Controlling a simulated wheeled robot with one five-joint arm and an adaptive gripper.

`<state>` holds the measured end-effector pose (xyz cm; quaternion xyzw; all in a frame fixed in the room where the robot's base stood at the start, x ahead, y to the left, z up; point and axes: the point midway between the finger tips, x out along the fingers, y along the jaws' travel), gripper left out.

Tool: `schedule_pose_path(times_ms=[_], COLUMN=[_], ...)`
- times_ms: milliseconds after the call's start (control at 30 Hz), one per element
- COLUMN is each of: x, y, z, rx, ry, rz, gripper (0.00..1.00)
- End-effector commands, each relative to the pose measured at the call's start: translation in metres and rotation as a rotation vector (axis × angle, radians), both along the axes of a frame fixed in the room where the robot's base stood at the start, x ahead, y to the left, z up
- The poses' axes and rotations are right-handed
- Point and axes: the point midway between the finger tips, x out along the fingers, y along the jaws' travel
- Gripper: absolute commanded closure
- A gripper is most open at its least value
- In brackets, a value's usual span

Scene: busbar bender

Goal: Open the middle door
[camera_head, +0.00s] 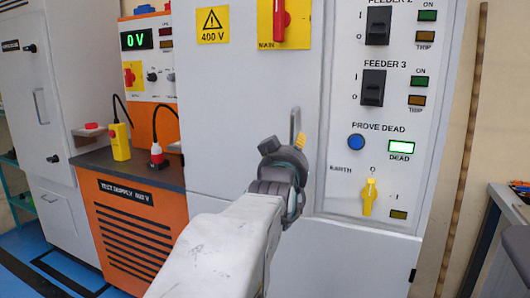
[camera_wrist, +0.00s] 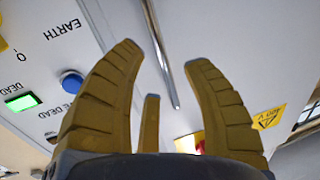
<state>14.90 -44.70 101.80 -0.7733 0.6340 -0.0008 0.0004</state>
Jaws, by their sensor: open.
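The middle door (camera_head: 225,110) is a white cabinet front with a yellow 400 V sign and a red MAIN switch near its top. It looks closed. My gripper (camera_head: 296,127) is in front of the door's right part, beside the control panel. In the wrist view my gripper (camera_wrist: 168,55) has its yellow fingers spread apart and holds nothing. A straight metal bar handle (camera_wrist: 162,55) runs between the fingers in that picture, its end near the middle. I cannot tell how far the handle is from the fingers. In the head view my wrist and arm cover part of the door.
A control panel (camera_head: 348,150) with feeder switches, a lit DEAD lamp and a yellow EARTH knob (camera_head: 369,196) is right of the gripper. An orange test supply (camera_head: 135,235) and a white cabinet (camera_head: 45,120) stand left. A bench (camera_head: 512,207) is at the right edge.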

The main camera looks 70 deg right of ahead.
Motion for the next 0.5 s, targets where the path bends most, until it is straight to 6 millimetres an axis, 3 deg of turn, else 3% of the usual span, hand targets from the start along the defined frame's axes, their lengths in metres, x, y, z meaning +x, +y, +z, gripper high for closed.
schedule_pose_path(times_ms=[300,500], x=[0.007,0.009], y=[-0.031,-0.04], z=[-0.001,0.0], rx=[0.001,0.001], ry=[0.0,0.0], rz=[0.001,0.001], gripper=[0.55,0.55])
